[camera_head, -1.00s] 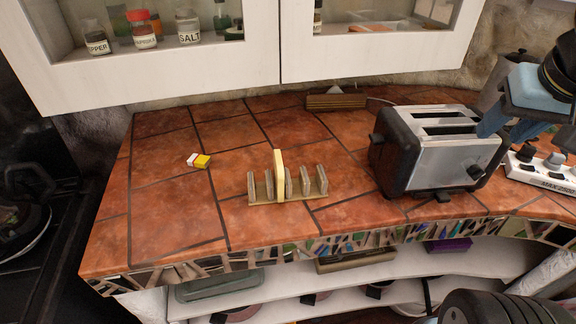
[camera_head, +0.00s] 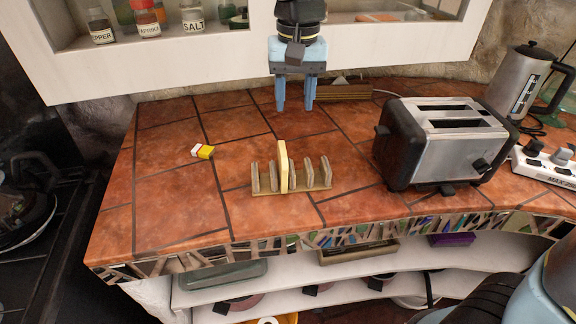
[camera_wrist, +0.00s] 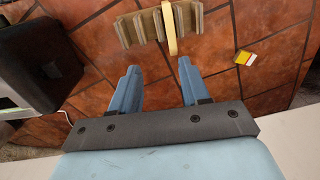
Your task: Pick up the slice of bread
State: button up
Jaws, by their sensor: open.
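The slice of bread (camera_head: 283,165) is pale yellow and stands upright in a wooden toast rack (camera_head: 318,189) on the tiled counter. It rises above the rack's slats. In the wrist view the bread (camera_wrist: 170,33) shows as a thin yellow edge between the slats of the rack (camera_wrist: 133,30). My gripper (camera_head: 295,108) points down with its two blue fingers apart and empty, above and behind the rack. In the wrist view my gripper (camera_wrist: 158,70) is open, with the bread beyond the fingertips and slightly right of the middle between them.
A silver and black toaster (camera_head: 440,145) stands right of the rack. A small yellow and white box (camera_head: 203,151) lies to the left. A metal kettle (camera_head: 520,80) and a white power strip (camera_head: 545,160) are far right. Wall cabinets (camera_head: 200,50) hang behind; the tiles around the rack are clear.

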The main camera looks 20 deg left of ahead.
aim_at(283, 147)
jog(key=f, duration=0.4)
jog(key=a+f, duration=0.1)
jog(key=f, duration=0.4)
jog(key=s+a+f, duration=0.1)
jog(key=f, duration=0.4)
jog(key=shift+a+f, duration=0.1)
jog(key=shift+f, duration=0.15)
jog(key=c, duration=0.7)
